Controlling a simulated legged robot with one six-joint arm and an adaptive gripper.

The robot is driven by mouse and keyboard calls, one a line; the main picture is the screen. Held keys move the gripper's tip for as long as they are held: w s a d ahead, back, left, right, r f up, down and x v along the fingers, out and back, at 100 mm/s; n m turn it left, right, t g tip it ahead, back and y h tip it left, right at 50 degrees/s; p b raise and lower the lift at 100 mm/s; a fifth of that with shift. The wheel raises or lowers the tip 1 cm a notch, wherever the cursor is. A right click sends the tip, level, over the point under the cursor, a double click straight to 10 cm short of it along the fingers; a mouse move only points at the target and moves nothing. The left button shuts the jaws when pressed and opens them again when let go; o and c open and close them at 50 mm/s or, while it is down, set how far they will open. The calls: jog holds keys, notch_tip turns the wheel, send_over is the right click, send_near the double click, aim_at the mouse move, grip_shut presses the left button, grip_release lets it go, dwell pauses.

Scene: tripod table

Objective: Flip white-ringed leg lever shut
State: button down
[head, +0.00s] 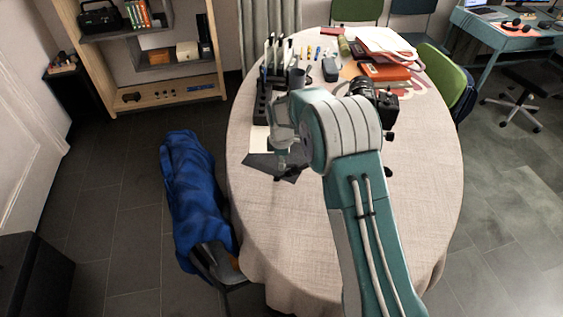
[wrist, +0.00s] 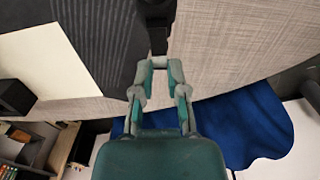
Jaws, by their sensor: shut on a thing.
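A black camera or tripod head (head: 384,104) with dark knobs shows on the table behind my arm. Most of the tripod is hidden by my arm. In the head view my gripper (head: 285,158) points down over a dark grey mat at the table's left side.
The cloth-covered oval table (head: 420,210) holds a black organizer (head: 263,100), an orange book (head: 385,72) and papers at the back. A chair with a blue jacket (head: 195,190) stands close at the left. The table's front right is clear.

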jog(key=h, duration=0.1)
jog(key=f+h, duration=0.1)
jog(key=h, duration=0.1)
jog(key=shift+a+f, duration=0.15)
jog(key=shift+a, duration=0.05)
jog(key=shift+f+h, duration=0.25)
jog(key=shift+h, duration=0.5)
jog(key=shift+f+h, duration=0.2)
jog(key=shift+h, duration=0.55)
jog(key=shift+d, duration=0.1)
jog(key=c, duration=0.7)
grip_release()
jog(key=shift+o, duration=0.2)
jog(key=v, duration=1.2)
jog(key=shift+a+f, duration=0.2)
